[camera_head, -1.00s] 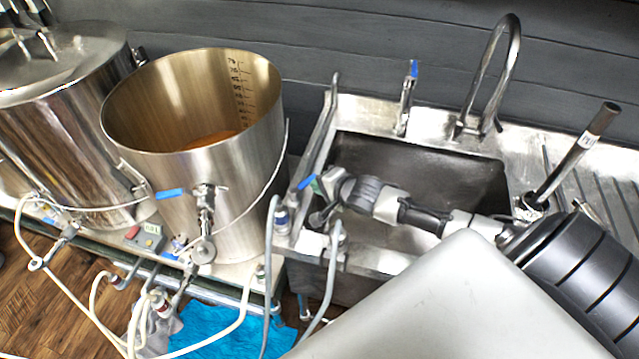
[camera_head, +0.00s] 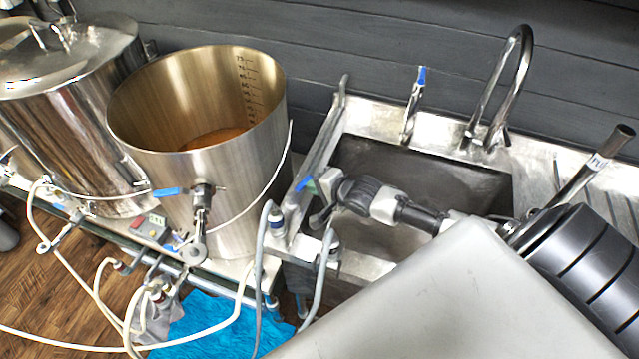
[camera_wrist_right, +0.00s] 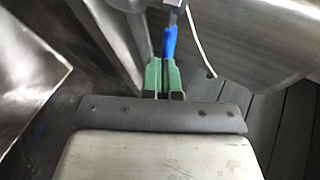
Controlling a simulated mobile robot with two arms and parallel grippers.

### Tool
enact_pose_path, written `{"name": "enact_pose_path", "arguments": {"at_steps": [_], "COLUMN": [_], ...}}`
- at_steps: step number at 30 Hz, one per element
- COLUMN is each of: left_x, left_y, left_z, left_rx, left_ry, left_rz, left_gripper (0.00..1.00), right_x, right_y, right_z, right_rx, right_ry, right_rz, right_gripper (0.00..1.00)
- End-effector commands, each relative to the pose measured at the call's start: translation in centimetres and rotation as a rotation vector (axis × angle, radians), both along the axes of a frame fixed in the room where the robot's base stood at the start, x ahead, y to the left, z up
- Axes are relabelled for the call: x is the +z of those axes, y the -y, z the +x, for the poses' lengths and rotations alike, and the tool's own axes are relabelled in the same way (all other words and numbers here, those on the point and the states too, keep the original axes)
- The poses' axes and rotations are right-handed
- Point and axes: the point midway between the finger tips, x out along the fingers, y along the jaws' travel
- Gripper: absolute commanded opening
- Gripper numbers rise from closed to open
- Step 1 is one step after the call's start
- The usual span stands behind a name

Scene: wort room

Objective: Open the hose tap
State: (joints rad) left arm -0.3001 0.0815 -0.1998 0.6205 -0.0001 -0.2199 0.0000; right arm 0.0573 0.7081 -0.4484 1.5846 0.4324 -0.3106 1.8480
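The hose tap's blue lever (camera_head: 302,184) is at the sink's left front corner, close to the grey hose. My right gripper (camera_head: 314,186) reaches across the sink from the right, with green fingertips at the lever. In the right wrist view, the blue lever (camera_wrist_right: 170,42) runs down between the green fingertips (camera_wrist_right: 164,78), which are close together on its sides. The tap's body is mostly hidden there. My left gripper is not in view.
A steel pot (camera_head: 240,180) with a blue-handled valve stands left of the sink (camera_head: 425,170). A lidded pot (camera_head: 75,120) stands further left. A blue-handled tap (camera_head: 412,105) and a curved faucet (camera_head: 524,60) rise behind the sink. Pale hoses and a blue cloth (camera_head: 205,318) lie below.

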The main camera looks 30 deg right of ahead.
Motion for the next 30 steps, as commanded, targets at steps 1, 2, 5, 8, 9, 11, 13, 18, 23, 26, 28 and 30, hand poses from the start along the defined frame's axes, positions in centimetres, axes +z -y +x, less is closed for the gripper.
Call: {"name": "enact_pose_path", "arguments": {"at_steps": [1, 2, 5, 8, 9, 11, 13, 18, 23, 26, 28, 30], "left_x": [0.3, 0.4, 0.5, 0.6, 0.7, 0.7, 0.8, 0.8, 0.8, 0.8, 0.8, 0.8], "left_y": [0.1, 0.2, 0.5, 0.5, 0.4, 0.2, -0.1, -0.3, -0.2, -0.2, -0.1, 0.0], "left_z": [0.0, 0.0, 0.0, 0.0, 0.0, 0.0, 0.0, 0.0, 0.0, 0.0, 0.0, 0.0], "left_rx": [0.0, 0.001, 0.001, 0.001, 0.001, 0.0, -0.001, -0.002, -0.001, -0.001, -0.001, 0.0], "left_ry": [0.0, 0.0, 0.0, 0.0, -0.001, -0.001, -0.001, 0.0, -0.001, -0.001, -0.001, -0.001], "left_rz": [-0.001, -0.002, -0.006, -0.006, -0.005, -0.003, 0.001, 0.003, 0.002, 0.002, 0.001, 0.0], "left_gripper": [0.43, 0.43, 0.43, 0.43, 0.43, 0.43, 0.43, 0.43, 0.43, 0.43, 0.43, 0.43], "right_x": [0.1, 0.1, 0.0, 0.0, 0.0, 0.0, 0.0, 0.0, 0.0, 0.1, 0.1, 0.1], "right_y": [0.1, 0.1, 0.1, 0.1, 0.1, 0.1, 0.1, 0.1, 0.1, 0.1, 0.1, 0.1], "right_z": [0.2, 0.3, 0.8, 1.2, 1.4, 1.6, 1.8, 2.1, 2.2, 2.3, 2.3, 2.3], "right_rx": [-0.006, -0.007, -0.008, -0.008, -0.008, -0.007, -0.007, -0.006, -0.007, -0.007, -0.007, -0.007], "right_ry": [-0.002, -0.003, -0.002, -0.002, -0.002, -0.001, -0.001, 0.0, 0.001, 0.002, 0.003, 0.003], "right_rz": [0.0, 0.0, -0.001, -0.001, -0.001, -0.002, -0.001, -0.001, -0.003, -0.003, -0.002, -0.002], "right_gripper": [0.0, 0.0, 0.0, 0.0, 0.0, 0.0, 0.0, 0.0, 0.0, 0.0, 0.0, 0.0]}}
